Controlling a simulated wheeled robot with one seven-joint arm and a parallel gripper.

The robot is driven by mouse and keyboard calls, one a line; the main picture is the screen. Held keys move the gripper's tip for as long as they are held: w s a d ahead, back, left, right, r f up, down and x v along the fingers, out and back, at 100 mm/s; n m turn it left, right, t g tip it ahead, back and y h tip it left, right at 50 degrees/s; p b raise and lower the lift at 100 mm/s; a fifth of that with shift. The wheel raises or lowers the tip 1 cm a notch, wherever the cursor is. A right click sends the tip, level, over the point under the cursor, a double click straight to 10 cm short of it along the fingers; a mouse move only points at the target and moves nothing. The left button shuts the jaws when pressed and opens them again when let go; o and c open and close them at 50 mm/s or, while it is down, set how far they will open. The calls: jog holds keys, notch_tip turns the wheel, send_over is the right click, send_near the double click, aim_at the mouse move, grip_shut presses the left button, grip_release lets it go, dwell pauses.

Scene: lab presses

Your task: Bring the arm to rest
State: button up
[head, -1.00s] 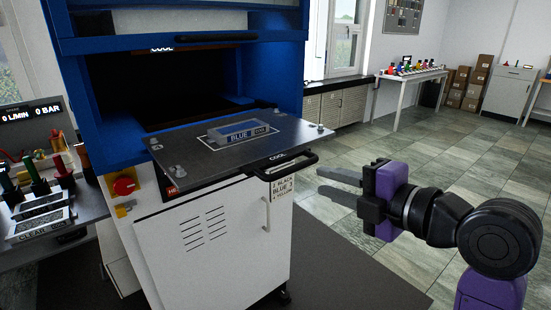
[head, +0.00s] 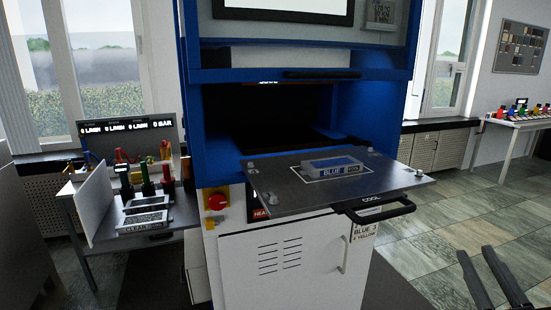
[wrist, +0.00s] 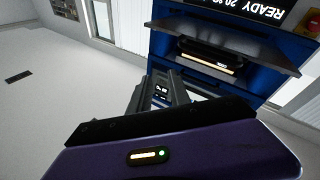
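My gripper (head: 475,251) shows at the bottom right of the head view, as two dark fingers pointing up and away. The fingers stand apart with nothing between them. In the wrist view the fingers (wrist: 165,88) reach toward the blue press, and the picture is upside down. In the head view the gripper is in front and to the right of the press (head: 193,135), clear of its pulled-out tray (head: 270,182). The rest of my arm is out of the head view.
The tray's black handle (head: 385,211) juts out toward me. A side bench (head: 180,218) with several coloured-handled tools stands left. A table (head: 510,123) with coloured bottles stands far right. The floor (head: 440,225) at right is open.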

jog(key=s+a+f+m+g+y, duration=0.1)
jog(key=s+a+f+g, duration=0.1)
jog(key=s+f, duration=0.5)
jog(key=s+a+f+g+y, duration=0.1)
jog(key=s+a+f, duration=0.4)
jog(key=s, duration=0.9)
jog(key=s+a+f+m+g, duration=0.1)
jog(key=s+a+f, duration=0.3)
jog(key=s+f, duration=0.6)
jog(key=shift+s+a+f+m+g+y, duration=0.3)
jog(key=shift+f+g+y, duration=0.1)
jog(key=shift+g, duration=0.5)
jog(key=shift+w, duration=0.1)
